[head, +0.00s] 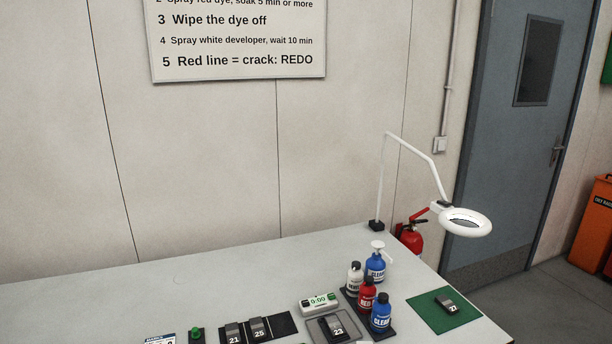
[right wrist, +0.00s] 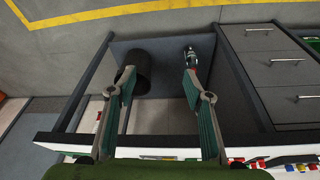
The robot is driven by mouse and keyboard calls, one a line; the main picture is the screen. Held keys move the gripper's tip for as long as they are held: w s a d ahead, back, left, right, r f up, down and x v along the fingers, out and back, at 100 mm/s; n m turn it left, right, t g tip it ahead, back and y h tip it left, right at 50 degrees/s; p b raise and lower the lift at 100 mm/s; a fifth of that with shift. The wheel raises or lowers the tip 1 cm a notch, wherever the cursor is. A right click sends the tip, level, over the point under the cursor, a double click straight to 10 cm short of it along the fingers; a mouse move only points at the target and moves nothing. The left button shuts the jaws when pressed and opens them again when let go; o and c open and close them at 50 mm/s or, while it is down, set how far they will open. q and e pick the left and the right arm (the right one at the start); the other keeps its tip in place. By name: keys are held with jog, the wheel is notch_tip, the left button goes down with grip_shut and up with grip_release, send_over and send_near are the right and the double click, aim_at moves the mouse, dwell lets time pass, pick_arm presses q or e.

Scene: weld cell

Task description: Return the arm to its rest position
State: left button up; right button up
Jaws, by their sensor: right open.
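My right gripper (right wrist: 158,82) shows in the right wrist view with its two green-padded fingers spread apart. Nothing is between the fingertips. Below it in that view's depth are the floor, a dark cylindrical bin (right wrist: 144,70) and the table edge. No gripper or arm shows in the head view. My left gripper is in neither view.
The head view shows a light worktable (head: 130,300) with bottles, a timer (head: 319,303), numbered blocks, a green mat (head: 428,310) and a magnifier lamp (head: 466,221). Its left part is clear. A grey drawer unit (right wrist: 278,75) stands right of the bin.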

notch_tip(320, 180, down, 26)
jog(key=s+g, duration=0.1)
jog(key=s, duration=0.1)
jog(key=s+d+f+g, duration=0.1)
jog(key=s+d+f, duration=0.2)
jog(key=s+f, duration=1.3)
jog(key=shift+s+n, duration=0.3)
jog(key=shift+o, duration=0.6)
jog(key=shift+d+f, duration=0.1)
